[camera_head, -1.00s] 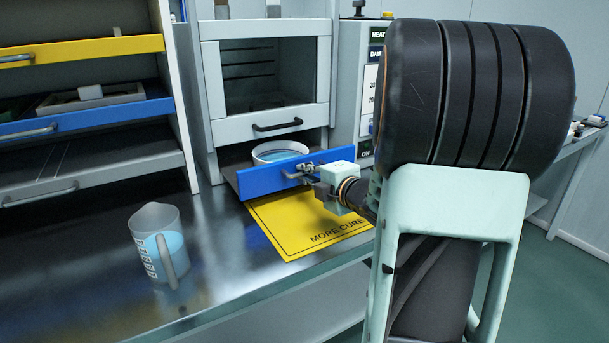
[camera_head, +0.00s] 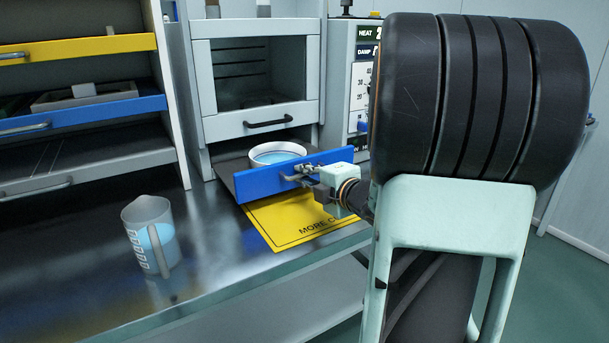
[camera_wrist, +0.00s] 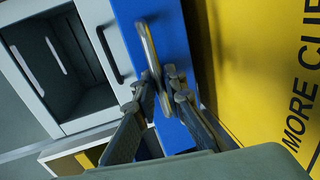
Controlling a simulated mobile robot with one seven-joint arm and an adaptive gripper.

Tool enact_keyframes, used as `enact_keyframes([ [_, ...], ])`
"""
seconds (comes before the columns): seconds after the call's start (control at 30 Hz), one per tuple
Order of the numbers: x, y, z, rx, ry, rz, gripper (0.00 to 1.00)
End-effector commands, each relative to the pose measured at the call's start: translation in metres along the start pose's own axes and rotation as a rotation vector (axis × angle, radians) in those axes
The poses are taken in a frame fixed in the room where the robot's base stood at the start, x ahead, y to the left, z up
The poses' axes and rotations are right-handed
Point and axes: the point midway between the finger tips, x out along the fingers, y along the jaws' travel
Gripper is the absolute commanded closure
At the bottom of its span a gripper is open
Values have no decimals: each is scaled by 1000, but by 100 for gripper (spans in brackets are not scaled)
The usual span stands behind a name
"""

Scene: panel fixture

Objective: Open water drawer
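The water drawer has a blue front (camera_head: 290,174) and stands pulled out from under the grey cabinet. A white bowl of water (camera_head: 277,153) sits in it behind the front. My gripper (camera_head: 312,176) is at the right part of the drawer's front. In the wrist view, the fingers (camera_wrist: 163,88) are on either side of the metal drawer handle (camera_wrist: 148,48) and close in on it. The blue front (camera_wrist: 168,40) is just behind the fingertips. The exact finger contact is partly hidden.
A yellow mat (camera_head: 275,232) lies on the metal bench beneath and before the drawer. A measuring jug (camera_head: 149,235) with blue liquid stands at the bench's front left. A shelf unit with yellow (camera_head: 80,47) and blue drawers is at left. A control panel (camera_head: 362,85) is right of the cabinet.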

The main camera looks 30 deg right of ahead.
Motion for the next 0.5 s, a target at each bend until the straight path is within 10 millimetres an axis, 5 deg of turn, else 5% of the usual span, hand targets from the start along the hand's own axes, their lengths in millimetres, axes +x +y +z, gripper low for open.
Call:
enact_keyframes([
  [0.33, -3, 0, 0, 0, -1, 0, 85],
  [0.5, -24, 1, 1, -1, -3, 2, 85],
])
